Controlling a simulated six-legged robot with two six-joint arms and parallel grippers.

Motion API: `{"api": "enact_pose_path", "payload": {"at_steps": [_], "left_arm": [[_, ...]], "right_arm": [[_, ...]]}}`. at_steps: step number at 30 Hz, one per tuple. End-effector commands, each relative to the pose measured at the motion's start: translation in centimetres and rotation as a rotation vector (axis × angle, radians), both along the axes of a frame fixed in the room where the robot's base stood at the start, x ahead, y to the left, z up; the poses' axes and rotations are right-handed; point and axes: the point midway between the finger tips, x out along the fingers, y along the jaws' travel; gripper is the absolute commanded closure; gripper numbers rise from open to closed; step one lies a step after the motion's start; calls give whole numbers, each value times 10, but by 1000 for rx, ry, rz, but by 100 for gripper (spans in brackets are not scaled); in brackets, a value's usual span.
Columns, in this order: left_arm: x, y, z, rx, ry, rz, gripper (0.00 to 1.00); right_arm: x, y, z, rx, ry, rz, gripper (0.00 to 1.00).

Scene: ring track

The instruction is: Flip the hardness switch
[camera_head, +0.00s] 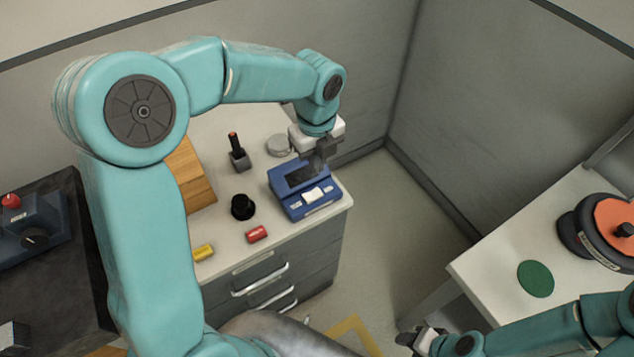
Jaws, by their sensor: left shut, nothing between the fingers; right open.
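A blue device (312,208) with a dark panel and a white switch or rocker (313,195) on its sloped face sits at the right end of the white cabinet top. I cannot read any label on it, so I cannot tell for sure that it is the hardness device. My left gripper (320,168) is shut and empty, pointing down at the device's dark panel, just behind the white part. I cannot tell whether its tips touch the device. My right gripper (415,340) is open at the bottom edge, low and far from the device.
On the cabinet top (222,226) are a black knob-like part (243,207), a red block (257,234), a yellow block (204,252), a dark stand with an orange tip (238,152) and a round grey piece (279,146). A white table (487,262) holds a round orange-topped machine (606,230).

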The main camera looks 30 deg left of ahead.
Motion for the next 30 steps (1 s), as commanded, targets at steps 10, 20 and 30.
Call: {"api": "enact_pose_path", "payload": {"at_steps": [10,20,30], "left_arm": [[0,0,-69,-1,4,-1,100],[1,0,-90,-1,0,-1,100],[2,-1,-91,14,26,-2,100]], "right_arm": [[0,0,8,0,0,0,52],[0,0,9,0,0,0,52],[0,0,13,0,0,0,52]]}}
